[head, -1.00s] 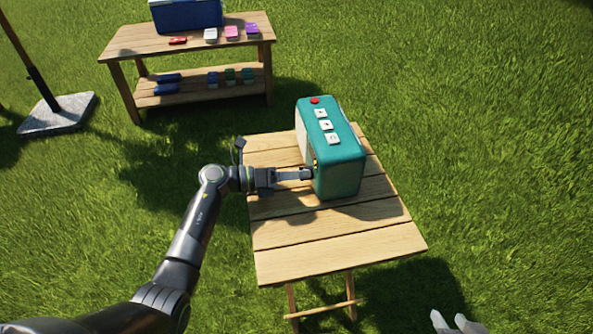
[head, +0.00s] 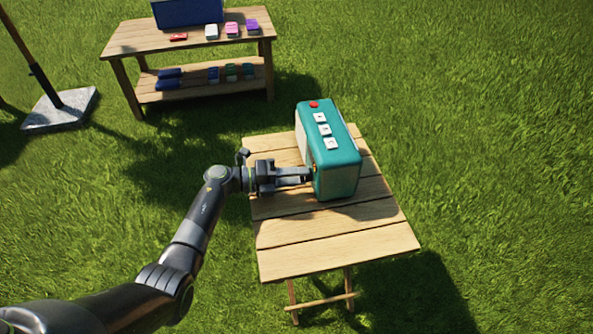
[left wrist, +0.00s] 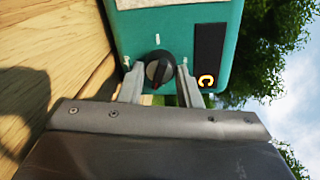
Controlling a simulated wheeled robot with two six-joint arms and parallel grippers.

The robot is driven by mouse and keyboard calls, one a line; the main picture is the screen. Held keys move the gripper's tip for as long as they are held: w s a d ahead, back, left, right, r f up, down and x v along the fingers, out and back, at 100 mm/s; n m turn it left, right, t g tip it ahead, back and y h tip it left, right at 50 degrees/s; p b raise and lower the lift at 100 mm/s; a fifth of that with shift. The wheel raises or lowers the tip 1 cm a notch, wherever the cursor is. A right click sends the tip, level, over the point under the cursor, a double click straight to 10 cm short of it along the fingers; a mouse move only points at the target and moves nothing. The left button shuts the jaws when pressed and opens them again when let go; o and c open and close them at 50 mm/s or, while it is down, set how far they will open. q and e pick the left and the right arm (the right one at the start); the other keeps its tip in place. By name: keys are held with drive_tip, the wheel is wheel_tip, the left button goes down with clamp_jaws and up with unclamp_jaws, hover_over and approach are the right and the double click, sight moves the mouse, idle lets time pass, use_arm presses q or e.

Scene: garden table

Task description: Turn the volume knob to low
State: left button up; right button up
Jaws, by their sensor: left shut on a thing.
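The teal radio (head: 340,172) stands upright on the small wooden table, with a red button and several white buttons on its top. Its black volume knob (left wrist: 159,69) is on the teal face in the left wrist view, with small pale marks around it. The knob's ridge runs roughly up and down in that view, slightly tilted. My left gripper (head: 308,176) reaches the radio's left face. In the left wrist view its fingers (left wrist: 160,80) are on both sides of the knob, shut on it. The head view hides the knob. My right gripper is out of view.
The small slatted table (head: 335,245) is clear in front of the radio. A second wooden table (head: 120,42) at the back left holds a blue box (head: 187,12) and several small coloured items. A grey stand base (head: 60,110) stands on the grass farther left.

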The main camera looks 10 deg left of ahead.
use_arm(q)
drive_tip(key=shift+n+p, duration=0.75)
drive_tip(key=shift+n, duration=0.85)
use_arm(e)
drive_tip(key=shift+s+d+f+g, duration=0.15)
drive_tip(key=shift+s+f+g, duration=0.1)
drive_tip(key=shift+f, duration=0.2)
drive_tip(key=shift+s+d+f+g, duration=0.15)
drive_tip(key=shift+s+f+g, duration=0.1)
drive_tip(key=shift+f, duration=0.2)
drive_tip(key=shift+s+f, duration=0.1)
use_arm(q)
drive_tip(key=o, duration=1)
drive_tip(key=shift+a, duration=0.15)
drive_tip(key=v, duration=1.7)
drive_tip(key=shift+a+f, duration=0.1)
drive_tip(key=shift+a, duration=0.05)
